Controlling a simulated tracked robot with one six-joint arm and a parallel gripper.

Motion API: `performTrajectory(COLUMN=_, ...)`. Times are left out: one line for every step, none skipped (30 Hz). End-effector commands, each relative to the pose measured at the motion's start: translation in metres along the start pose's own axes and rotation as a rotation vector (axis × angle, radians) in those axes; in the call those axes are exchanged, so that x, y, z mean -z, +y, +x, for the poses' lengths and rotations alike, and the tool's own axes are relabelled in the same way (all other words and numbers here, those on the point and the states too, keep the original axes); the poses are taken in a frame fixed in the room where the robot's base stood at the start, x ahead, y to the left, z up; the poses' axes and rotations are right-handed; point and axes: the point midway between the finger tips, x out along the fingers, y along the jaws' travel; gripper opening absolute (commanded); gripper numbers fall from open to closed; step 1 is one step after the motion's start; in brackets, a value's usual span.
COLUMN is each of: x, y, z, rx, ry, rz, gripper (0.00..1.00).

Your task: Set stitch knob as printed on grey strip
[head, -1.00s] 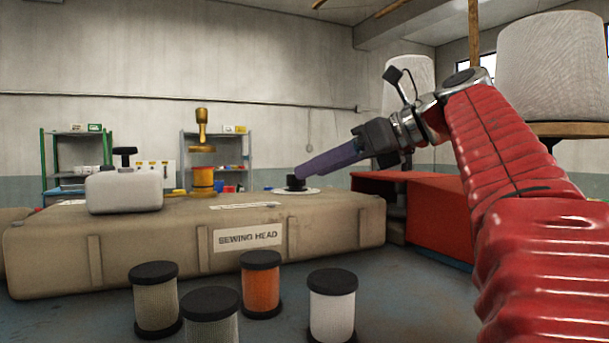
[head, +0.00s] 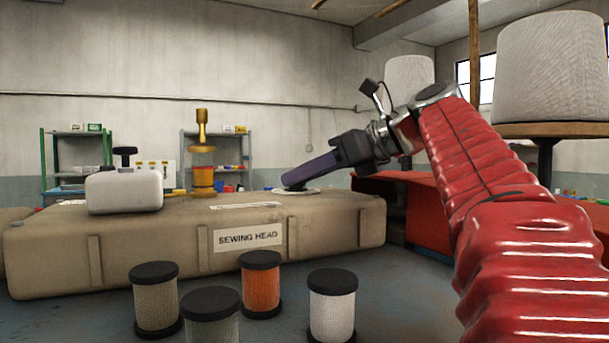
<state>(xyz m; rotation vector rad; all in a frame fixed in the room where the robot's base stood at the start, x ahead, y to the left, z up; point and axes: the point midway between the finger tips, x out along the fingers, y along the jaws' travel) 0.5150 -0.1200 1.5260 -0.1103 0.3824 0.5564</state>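The stitch knob's pale round dial plate (head: 300,191) lies at the right end of the sewing head's (head: 330,225) top. The black knob on it is now hidden by my gripper's fingers. My gripper (head: 288,181) has purple fingers that reach down and left to the dial from the upper right. I see the fingers from the side as one shape, so their gap does not show. I cannot tell whether they touch the knob. A pale printed strip (head: 246,206) lies flat on the sewing head left of the dial; its print is too small to read.
A white tank with a black cap (head: 125,192) and a brass post with an orange spool (head: 203,178) stand on the sewing head. Several thread spools (head: 332,308) stand in front. A red table (head: 420,205) is at the right, with large white cones behind.

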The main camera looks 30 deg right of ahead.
Motion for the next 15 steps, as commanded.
performTrajectory(x=0.0000, y=-0.0002, z=-0.0001, rx=0.001, ry=0.000, rz=0.000, gripper=0.23)
performTrajectory(x=0.0000, y=-0.0002, z=-0.0001, rx=0.001, ry=0.000, rz=0.000, gripper=0.20)
performTrajectory(x=0.0000, y=-0.0002, z=-0.0001, rx=0.001, ry=0.000, rz=0.000, gripper=0.18)
performTrajectory(x=-0.0001, y=-0.0002, z=-0.0001, rx=0.001, ry=0.000, rz=0.000, gripper=0.15)
performTrajectory(x=-0.0001, y=-0.0002, z=-0.0002, rx=0.001, ry=0.000, rz=0.000, gripper=0.13)
performTrajectory(x=-0.0001, y=-0.0002, z=-0.0002, rx=0.001, ry=0.000, rz=0.000, gripper=0.10)
performTrajectory(x=-0.0001, y=-0.0002, z=-0.0002, rx=0.001, ry=0.000, rz=0.000, gripper=0.08)
performTrajectory(x=-0.0001, y=-0.0002, z=-0.0002, rx=0.001, ry=0.000, rz=0.000, gripper=0.06)
performTrajectory(x=-0.0001, y=-0.0003, z=-0.0002, rx=0.001, ry=0.000, rz=0.000, gripper=0.05)
performTrajectory(x=-0.0001, y=-0.0002, z=-0.0002, rx=0.001, ry=0.000, rz=0.000, gripper=0.05)
performTrajectory(x=-0.0001, y=-0.0001, z=-0.0002, rx=0.002, ry=0.000, rz=0.000, gripper=0.05)
performTrajectory(x=-0.0002, y=0.0001, z=-0.0002, rx=0.005, ry=0.000, rz=0.001, gripper=0.05)
performTrajectory(x=-0.0002, y=0.0004, z=-0.0002, rx=0.009, ry=0.000, rz=0.003, gripper=0.05)
performTrajectory(x=-0.0002, y=0.0009, z=-0.0001, rx=0.013, ry=0.001, rz=0.005, gripper=0.05)
performTrajectory(x=-0.0004, y=0.0014, z=0.0000, rx=0.022, ry=0.001, rz=0.009, gripper=0.05)
